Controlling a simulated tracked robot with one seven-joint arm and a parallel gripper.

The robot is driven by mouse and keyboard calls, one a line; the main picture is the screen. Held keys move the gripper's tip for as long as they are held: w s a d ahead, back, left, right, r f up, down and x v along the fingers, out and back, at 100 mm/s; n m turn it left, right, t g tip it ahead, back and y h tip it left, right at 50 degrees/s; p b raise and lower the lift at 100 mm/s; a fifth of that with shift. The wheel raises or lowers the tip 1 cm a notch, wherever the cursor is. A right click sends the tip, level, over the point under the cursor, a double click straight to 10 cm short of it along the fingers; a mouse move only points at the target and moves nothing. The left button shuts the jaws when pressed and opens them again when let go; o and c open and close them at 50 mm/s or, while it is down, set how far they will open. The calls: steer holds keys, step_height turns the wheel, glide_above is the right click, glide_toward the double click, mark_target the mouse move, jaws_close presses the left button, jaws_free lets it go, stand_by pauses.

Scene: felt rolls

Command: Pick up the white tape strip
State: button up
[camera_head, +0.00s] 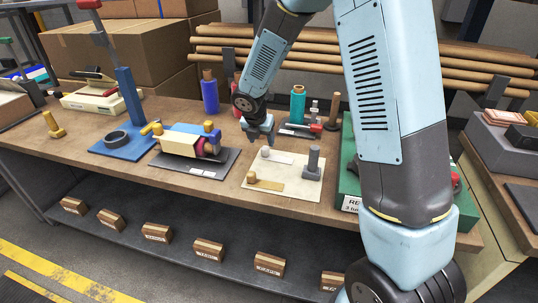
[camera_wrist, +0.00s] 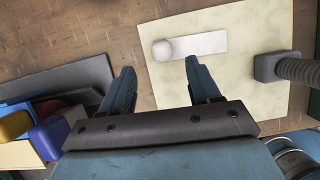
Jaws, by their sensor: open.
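The white tape strip (camera_head: 281,158) lies flat near the back of a cream board (camera_head: 300,193), with a pale round knob at its left end. In the wrist view the white strip (camera_wrist: 205,43) lies just beyond my fingertips, and the knob (camera_wrist: 162,50) sits ahead of the gap between them. My gripper (camera_head: 259,138) is open and empty above the board's back edge; both fingers of my gripper (camera_wrist: 160,72) show in the wrist view. The height between fingers and strip is hard to tell.
A tan strip with a yellowish knob (camera_head: 265,183) lies on the same board, and a grey post (camera_head: 313,165) stands at its right. A dark tray with coloured parts (camera_head: 190,155) is to the left. Bottles (camera_head: 298,104) stand behind; a green case (camera_head: 347,178) is at the right.

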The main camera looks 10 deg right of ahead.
mark_target(265, 147)
steer(key=shift+d+x, duration=0.2)
steer(key=shift+x, duration=3.35)
steer(key=shift+w+r, duration=0.1)
steer(key=shift+c, duration=0.4)
jaws_close()
